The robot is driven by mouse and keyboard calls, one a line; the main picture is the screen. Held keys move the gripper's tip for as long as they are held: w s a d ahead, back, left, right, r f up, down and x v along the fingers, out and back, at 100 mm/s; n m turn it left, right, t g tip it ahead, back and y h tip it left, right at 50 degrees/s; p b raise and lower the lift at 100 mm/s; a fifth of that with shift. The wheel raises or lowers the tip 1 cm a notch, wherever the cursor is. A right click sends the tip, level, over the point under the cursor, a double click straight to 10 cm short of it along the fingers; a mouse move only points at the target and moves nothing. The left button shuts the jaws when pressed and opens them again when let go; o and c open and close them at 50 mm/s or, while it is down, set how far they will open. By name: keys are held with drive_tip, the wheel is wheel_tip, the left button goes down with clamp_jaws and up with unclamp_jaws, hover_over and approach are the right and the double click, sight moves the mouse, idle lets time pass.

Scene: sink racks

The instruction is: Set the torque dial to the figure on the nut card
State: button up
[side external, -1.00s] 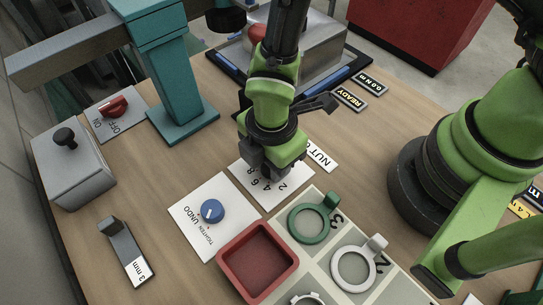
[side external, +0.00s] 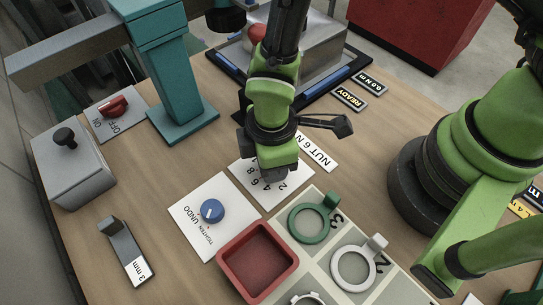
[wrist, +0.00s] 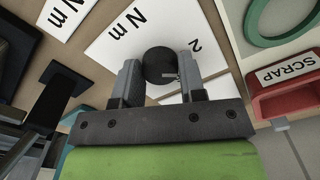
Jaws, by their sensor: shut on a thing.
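The torque dial is a round black knob (wrist: 157,60) on a white plate marked N m, with a 2 beside it in the wrist view. A short pale pointer line on the knob points right in that view. My gripper (wrist: 158,68) is shut on the knob, one finger on each side. In the side view my gripper (side external: 277,160) points down over the dial plate (side external: 240,173) and hides the knob. Figures 2, 4, 6 and 8 show at the plate's edge. The nut card (side external: 317,151) lies behind the plate and reads NUT 6 N, its end unclear.
A blue TIGHTEN/UNDO knob (side external: 212,211) sits left of the dial. A red bin (side external: 258,232) and a tray of rings (side external: 310,195) lie in front. A teal column (side external: 178,80) stands behind left.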

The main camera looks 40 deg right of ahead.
drive_tip(key=m, duration=0.5)
drive_tip(key=shift+m, duration=2.5)
drive_tip(key=o, duration=0.9)
drive_tip(key=shift+r, duration=0.1)
wheel_tip(320, 180, up, 10)
drive_tip(key=shift+f, duration=0.1)
